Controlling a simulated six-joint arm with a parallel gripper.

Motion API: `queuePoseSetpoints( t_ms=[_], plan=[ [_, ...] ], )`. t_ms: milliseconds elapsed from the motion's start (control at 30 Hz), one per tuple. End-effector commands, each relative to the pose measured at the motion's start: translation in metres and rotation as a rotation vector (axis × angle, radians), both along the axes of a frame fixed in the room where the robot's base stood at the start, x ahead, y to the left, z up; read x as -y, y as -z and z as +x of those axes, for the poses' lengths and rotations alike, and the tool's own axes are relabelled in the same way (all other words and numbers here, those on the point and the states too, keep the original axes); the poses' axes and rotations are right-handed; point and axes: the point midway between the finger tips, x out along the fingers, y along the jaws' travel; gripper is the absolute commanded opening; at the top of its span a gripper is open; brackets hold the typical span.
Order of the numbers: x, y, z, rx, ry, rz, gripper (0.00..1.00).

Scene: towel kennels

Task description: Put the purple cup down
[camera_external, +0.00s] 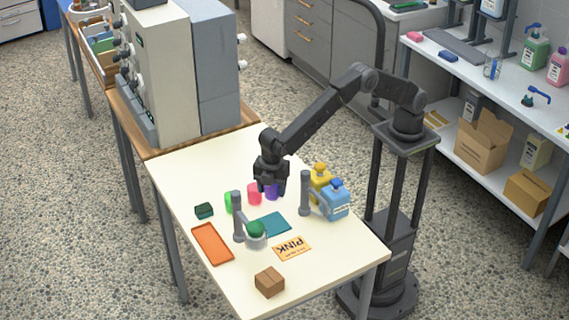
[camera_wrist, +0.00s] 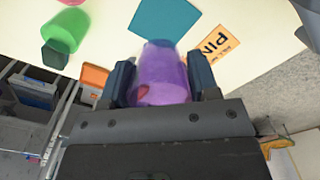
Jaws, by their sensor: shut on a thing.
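The purple cup (camera_wrist: 160,72) sits between the two fingers of my gripper (camera_wrist: 160,80) in the wrist view. The fingers are shut on its sides. In the external view my gripper (camera_external: 271,182) is over the back part of the cream table, and the purple cup (camera_external: 272,191) shows just below it. I cannot tell whether the cup touches the table. A small reddish patch shows on the cup in the wrist view.
A pink cup (camera_external: 254,194) and a green cup (camera_external: 231,203) stand left of my gripper. A teal cloth (camera_external: 273,224), a PINK card (camera_external: 292,248), an orange tray (camera_external: 195,231) and a brown box (camera_external: 270,283) lie nearer the front.

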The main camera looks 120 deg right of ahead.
Motion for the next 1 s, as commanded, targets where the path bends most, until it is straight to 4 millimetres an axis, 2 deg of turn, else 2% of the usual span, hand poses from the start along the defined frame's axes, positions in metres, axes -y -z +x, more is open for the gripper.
queuePoseSetpoints(
  t_ms=[167,400,667,833,1000],
  plan=[
    [-0.012,0.007,0.007,-0.001,-0.027,0.000,0.33],
    [-0.012,0.049,0.007,-0.004,-0.028,-0.001,0.33],
    [-0.012,0.071,0.007,0.000,-0.027,0.000,0.33],
    [-0.012,0.095,0.007,-0.001,-0.027,0.000,0.33],
    [-0.012,0.100,0.008,0.002,-0.027,0.001,0.33]
  ],
)
